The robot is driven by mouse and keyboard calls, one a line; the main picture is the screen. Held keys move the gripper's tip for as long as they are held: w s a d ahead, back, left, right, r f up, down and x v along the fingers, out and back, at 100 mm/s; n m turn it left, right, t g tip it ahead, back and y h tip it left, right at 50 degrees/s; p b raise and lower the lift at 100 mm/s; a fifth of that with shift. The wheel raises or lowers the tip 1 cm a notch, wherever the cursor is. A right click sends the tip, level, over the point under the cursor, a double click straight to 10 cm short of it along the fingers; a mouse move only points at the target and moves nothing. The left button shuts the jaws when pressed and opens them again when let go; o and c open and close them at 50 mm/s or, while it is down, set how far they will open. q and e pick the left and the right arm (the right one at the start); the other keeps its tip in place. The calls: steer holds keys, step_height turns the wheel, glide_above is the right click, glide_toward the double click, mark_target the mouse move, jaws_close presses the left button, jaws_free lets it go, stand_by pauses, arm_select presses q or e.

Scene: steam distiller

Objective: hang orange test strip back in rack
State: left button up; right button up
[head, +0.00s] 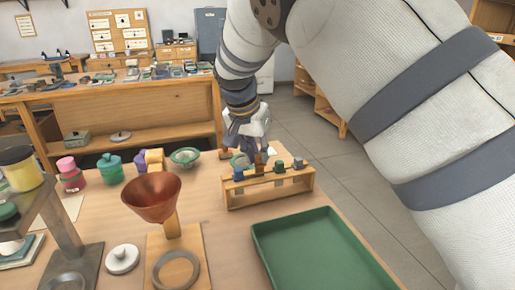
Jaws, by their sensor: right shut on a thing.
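The wooden rack (270,197) stands on the table, right of centre, behind the green tray. A blue-topped piece (238,174), a green-topped piece (279,168) and a grey-purple-topped piece (298,164) sit along its top bar. The orange-brown test strip (260,161) shows between the blue and green pieces, a little higher than they are. My right gripper (249,143) comes down from above at the rack's far side and is shut on the strip. The fingertips are small and partly hidden, and I cannot tell whether the strip touches the rack. My left gripper is out of view.
A green tray (318,240) lies in front of the rack. A copper funnel (152,197) on a wooden stand is to the left. A green dish (185,156), a green jar (110,168) and a white lidded piece (122,259) stand nearby. My right arm covers the upper right.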

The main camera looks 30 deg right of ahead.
steer(key=shift+f, duration=0.2)
stand_by(0.3)
steer(key=shift+f, duration=1.15)
steer(key=o, duration=0.8)
steer(key=shift+o, duration=0.2)
steer(key=shift+r+p, duration=0.35)
steer(key=shift+r, duration=3.25)
